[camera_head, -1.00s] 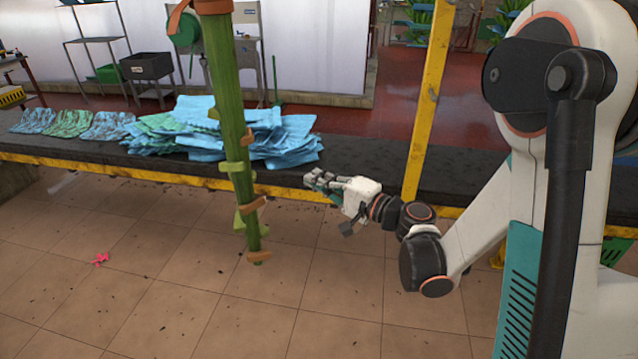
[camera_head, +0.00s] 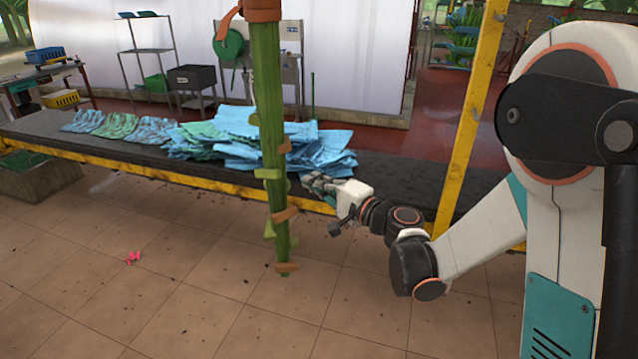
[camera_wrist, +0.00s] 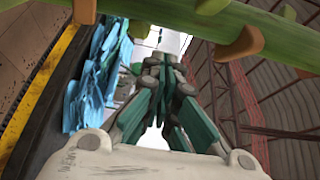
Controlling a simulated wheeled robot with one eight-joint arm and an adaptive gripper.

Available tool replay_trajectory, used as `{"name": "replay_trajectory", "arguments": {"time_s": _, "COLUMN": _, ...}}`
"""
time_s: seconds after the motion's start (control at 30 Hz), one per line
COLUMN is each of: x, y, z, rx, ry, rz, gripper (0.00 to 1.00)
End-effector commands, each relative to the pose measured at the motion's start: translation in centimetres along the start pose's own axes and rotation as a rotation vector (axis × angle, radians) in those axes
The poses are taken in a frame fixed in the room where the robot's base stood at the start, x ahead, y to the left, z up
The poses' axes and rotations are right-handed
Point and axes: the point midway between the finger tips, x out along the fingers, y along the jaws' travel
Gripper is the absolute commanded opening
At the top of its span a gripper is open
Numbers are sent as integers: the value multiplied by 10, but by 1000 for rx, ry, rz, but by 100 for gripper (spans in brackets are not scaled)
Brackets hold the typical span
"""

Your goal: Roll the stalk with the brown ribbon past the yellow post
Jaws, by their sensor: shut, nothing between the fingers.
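The green stalk (camera_head: 272,130) hangs nearly upright in front of the table, with a brown ribbon (camera_head: 263,12) around its top and brown and green stubs lower down. In the wrist view the stalk (camera_wrist: 190,14) crosses the top of the picture, beyond my fingertips. My gripper (camera_head: 308,181) is just right of the stalk's lower half, shut and empty. The wrist view shows its fingers closed together (camera_wrist: 163,62). I cannot tell whether they touch the stalk. The yellow post (camera_head: 468,125) stands to the right, beyond my forearm.
A long dark table (camera_head: 120,158) with a yellow front rail runs behind the stalk. Blue and green cloths (camera_head: 250,145) are piled on it, close behind the stalk. The tiled floor in front is open, with a small pink thing (camera_head: 133,257) lying on it.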

Motion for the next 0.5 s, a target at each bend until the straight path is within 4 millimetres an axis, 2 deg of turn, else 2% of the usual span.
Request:
{"name": "replay_trajectory", "arguments": {"time_s": 0.17, "x": 9, "y": 0, "z": 5, "rx": 0, "ry": -4, "rz": 0, "gripper": 0}}
{"name": "replay_trajectory", "arguments": {"time_s": 0.4, "x": 53, "y": 1, "z": 28, "rx": 0, "ry": -5, "rz": 0, "gripper": 0}}
{"name": "replay_trajectory", "arguments": {"time_s": 0.5, "x": 64, "y": 1, "z": 33, "rx": 0, "ry": -3, "rz": 0, "gripper": 0}}
